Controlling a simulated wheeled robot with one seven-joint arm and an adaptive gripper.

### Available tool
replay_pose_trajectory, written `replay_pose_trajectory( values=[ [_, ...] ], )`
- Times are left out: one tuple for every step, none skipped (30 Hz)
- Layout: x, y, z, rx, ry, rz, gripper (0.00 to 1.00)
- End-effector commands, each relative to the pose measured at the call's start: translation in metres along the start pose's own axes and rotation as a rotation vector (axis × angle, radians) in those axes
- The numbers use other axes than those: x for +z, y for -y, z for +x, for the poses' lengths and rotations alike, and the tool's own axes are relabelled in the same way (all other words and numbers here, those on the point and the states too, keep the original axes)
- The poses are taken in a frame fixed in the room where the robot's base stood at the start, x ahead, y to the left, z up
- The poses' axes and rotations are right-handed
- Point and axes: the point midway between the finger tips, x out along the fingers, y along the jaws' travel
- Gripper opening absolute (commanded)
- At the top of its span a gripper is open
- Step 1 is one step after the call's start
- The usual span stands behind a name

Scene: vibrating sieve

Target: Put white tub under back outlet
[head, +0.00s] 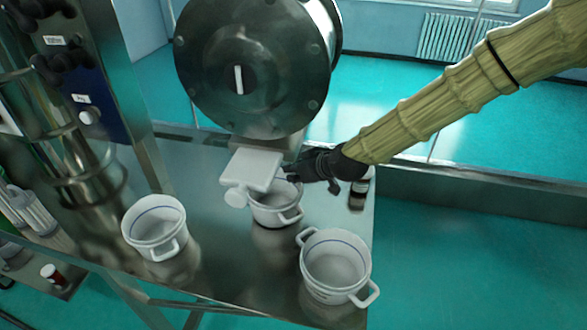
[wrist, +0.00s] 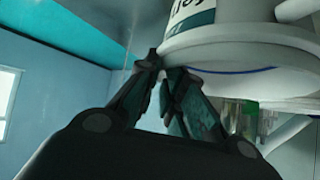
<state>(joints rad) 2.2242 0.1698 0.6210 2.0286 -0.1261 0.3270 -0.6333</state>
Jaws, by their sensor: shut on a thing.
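A white tub (head: 275,215) with a side handle is below the white outlet (head: 254,170) of the sieve, which partly covers its top. My gripper (head: 290,174) reaches in from the right and is shut at this tub's back rim; the exact grip is partly hidden. In the wrist view the fingers (wrist: 163,68) meet close to the edge of a large white rim (wrist: 250,42), with a blue line beneath it. I cannot tell whether the tub rests on the table or is slightly raised.
The dark round sieve drum (head: 240,75) stands above the outlet. Another white tub (head: 155,228) is at the left, and a third (head: 336,265) at the front right. A small bottle (head: 360,187) stands by the right edge of the steel table (head: 220,262). A control cabinet (head: 95,85) is at left.

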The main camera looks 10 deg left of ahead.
Motion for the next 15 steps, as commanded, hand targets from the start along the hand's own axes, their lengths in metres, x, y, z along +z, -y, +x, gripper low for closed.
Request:
replay_pose_trajectory(
  values=[
    [0.0002,-0.0003,0.0005,0.0,-0.001,0.001,0.0],
    [0.0012,-0.0004,0.0013,0.0,-0.001,0.0,0.0],
    [0.0021,-0.0005,0.002,0.001,-0.001,0.0,0.0],
    [0.0025,-0.0007,0.0025,0.001,-0.001,0.0,0.0],
    [0.0028,-0.0007,0.0027,0.001,-0.002,0.0,0.0],
    [0.0031,-0.0008,0.003,0.001,-0.002,0.0,0.0],
    [0.0032,-0.0008,0.0031,0.001,-0.002,0.0,0.0],
    [0.0032,-0.0008,0.0031,0.001,-0.002,0.0,0.0],
    [0.0033,-0.0007,0.0032,0.001,-0.002,0.0,0.0],
    [0.0033,-0.0007,0.0032,0.001,-0.002,0.0,0.0],
    [0.0033,-0.0007,0.0032,0.001,-0.002,0.0,0.0],
    [0.0035,-0.0007,0.0034,0.001,-0.002,0.0,0.0],
    [0.004,-0.0006,0.0038,0.001,-0.002,0.0,0.0],
    [0.0047,-0.0007,0.0044,0.001,-0.002,0.0,0.0],
    [0.0043,-0.0006,0.004,0.001,-0.002,0.0,0.15]
  ],
)
